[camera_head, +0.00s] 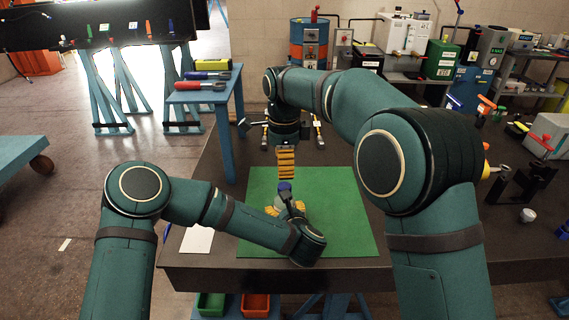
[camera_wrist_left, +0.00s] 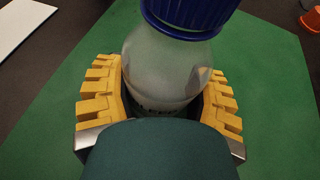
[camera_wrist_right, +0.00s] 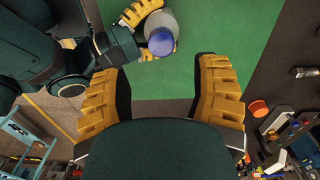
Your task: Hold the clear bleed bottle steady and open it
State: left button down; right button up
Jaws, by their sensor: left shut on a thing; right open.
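The clear bleed bottle (camera_wrist_left: 165,70) has a blue cap (camera_wrist_left: 190,15) on its top. It stands over the green mat (camera_head: 350,215), between the yellow fingers of my left gripper (camera_wrist_left: 160,95), which is shut on its body. In the head view the blue cap (camera_head: 285,187) shows above the left gripper (camera_head: 287,210), and the arm partly hides the bottle. My right gripper (camera_head: 286,172) is open and empty above the bottle. In the right wrist view the cap (camera_wrist_right: 161,41) lies beyond the right gripper's fingertips (camera_wrist_right: 160,85), apart from them.
A white sheet (camera_head: 197,238) lies left of the mat on the dark table (camera_head: 210,270). A small blue table (camera_head: 205,97) with tools stands at the back left. Bins and machines crowd the back right. The mat's right side is clear.

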aim_at(284, 186)
jog(key=m, duration=0.9)
jog(key=shift+r+m, duration=0.2)
jog(key=shift+m, duration=0.2)
jog(key=shift+f, duration=3.95)
grip_shut()
jog(key=n, duration=0.3)
